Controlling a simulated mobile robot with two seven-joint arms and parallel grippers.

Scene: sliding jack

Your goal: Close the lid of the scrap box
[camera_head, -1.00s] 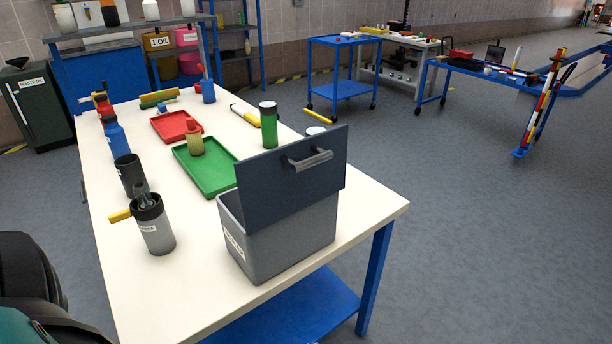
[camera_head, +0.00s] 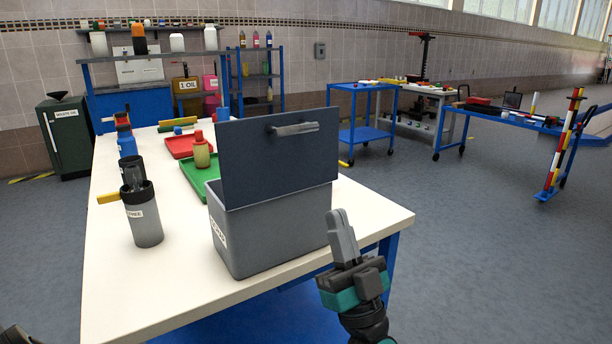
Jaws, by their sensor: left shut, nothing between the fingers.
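The scrap box (camera_head: 275,238) is a grey open-topped bin with a white label on its left side, standing at the near right of the white workbench. Its dark blue-grey lid (camera_head: 270,165) stands up, open and roughly upright, with a grey bar handle (camera_head: 295,128) near its top edge. In the picture the fingertips are beside the box's right wall and below the lid; I see no contact. The box's inside is hidden.
The white workbench (camera_head: 125,285) also bears a dark-rimmed grey canister (camera_head: 145,222) left of the box, with a green tray (camera_head: 200,184) and a red tray (camera_head: 181,148) behind. Blue carts stand farther back.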

